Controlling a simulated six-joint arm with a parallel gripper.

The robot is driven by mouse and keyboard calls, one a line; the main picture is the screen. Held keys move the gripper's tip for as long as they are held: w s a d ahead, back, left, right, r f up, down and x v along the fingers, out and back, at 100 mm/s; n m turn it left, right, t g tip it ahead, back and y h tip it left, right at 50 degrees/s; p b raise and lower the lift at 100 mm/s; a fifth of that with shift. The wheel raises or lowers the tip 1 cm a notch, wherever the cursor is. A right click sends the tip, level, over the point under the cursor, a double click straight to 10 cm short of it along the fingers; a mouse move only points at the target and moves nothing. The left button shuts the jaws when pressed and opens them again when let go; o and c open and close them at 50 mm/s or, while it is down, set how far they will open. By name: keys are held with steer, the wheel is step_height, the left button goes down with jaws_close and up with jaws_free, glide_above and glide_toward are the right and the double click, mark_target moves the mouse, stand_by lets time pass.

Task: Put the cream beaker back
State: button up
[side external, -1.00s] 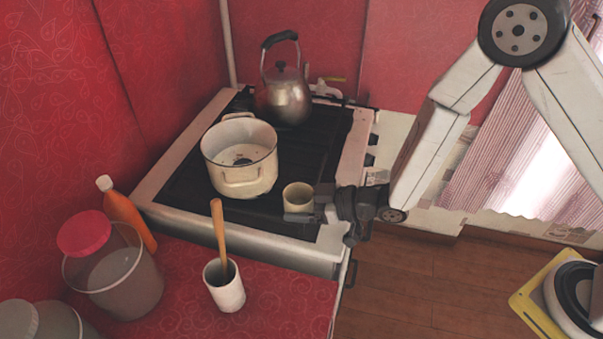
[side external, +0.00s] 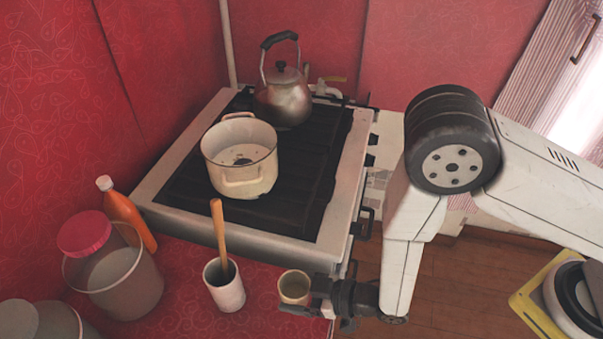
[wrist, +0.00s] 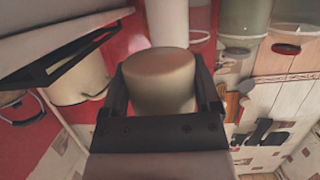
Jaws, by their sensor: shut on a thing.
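The cream beaker (side external: 294,286) is held in my gripper (side external: 298,307) at the front right corner of the red counter (side external: 190,314). My gripper is shut on it from the right side. In the wrist view the beaker (wrist: 161,80) sits between the two fingers of my gripper (wrist: 165,95). The side view shows the beaker upright with its open top facing up. I cannot tell whether its base touches the counter.
A white cup with a wooden-handled tool (side external: 224,285) stands just left of the beaker. A clear bucket (side external: 130,280) and an orange bottle (side external: 124,214) are farther left. The stove behind bears a cream pot (side external: 239,158) and a kettle (side external: 283,98). The counter's right edge is close.

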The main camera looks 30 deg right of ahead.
mark_target(296, 302)
steer(key=shift+f, duration=0.15)
steer(key=shift+f, duration=2.05)
steer(key=shift+f, duration=1.8)
steer(key=shift+f, duration=0.15)
steer(key=o, duration=1.1)
steer(key=shift+r, duration=0.2)
steer(key=v, duration=1.2)
